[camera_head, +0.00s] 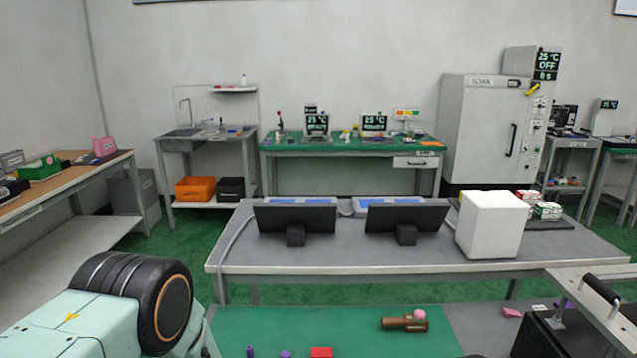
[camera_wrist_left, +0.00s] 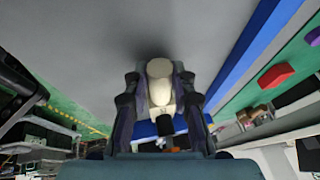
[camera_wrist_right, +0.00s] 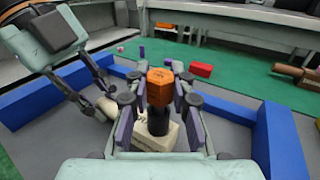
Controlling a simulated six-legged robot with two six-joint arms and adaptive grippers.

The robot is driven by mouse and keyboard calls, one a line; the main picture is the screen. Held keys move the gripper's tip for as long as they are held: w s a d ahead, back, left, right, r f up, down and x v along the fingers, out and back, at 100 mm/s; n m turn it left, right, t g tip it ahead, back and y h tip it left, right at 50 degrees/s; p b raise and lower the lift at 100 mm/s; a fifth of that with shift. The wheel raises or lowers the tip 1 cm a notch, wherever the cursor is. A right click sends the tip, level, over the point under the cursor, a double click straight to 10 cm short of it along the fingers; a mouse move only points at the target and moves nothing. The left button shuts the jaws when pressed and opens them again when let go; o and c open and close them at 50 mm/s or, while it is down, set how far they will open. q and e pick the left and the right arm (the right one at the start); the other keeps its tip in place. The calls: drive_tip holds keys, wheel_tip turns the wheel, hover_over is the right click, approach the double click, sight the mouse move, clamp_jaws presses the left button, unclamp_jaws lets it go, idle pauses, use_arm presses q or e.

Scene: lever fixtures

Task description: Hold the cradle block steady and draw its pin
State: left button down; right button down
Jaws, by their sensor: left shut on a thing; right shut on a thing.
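The cream cradle block (camera_wrist_right: 150,138) is low in the right wrist view, under my right gripper. The pin has an orange head (camera_wrist_right: 160,86) and a black shaft (camera_wrist_right: 158,122), upright above the block; how deep it sits is hidden. My right gripper (camera_wrist_right: 160,98) is shut on the pin, its fingers on both sides of the head. My left gripper (camera_wrist_left: 160,92) is shut on a cream part (camera_wrist_left: 160,78) with a rounded end, seemingly part of the block. In the right wrist view the left gripper (camera_wrist_right: 98,108) reaches in from the left. Neither gripper shows in the head view.
Blue walls (camera_wrist_right: 55,93) border the grey work surface on both sides. On the green mat (camera_head: 290,320) beyond lie a red block (camera_head: 321,352), a purple piece (camera_head: 250,351) and a brown part (camera_head: 404,323). A black-handled fixture (camera_head: 601,288) stands at the right.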

drive_tip(key=shift+r, duration=0.45)
idle(0.6)
drive_tip(key=c, duration=1.1)
unclamp_jaws()
drive_tip(key=shift+s, duration=0.1)
drive_tip(key=v, duration=0.7)
drive_tip(key=shift+s+d, duration=0.1)
drive_tip(key=shift+s, duration=0.05)
drive_tip(key=shift+o, duration=0.2)
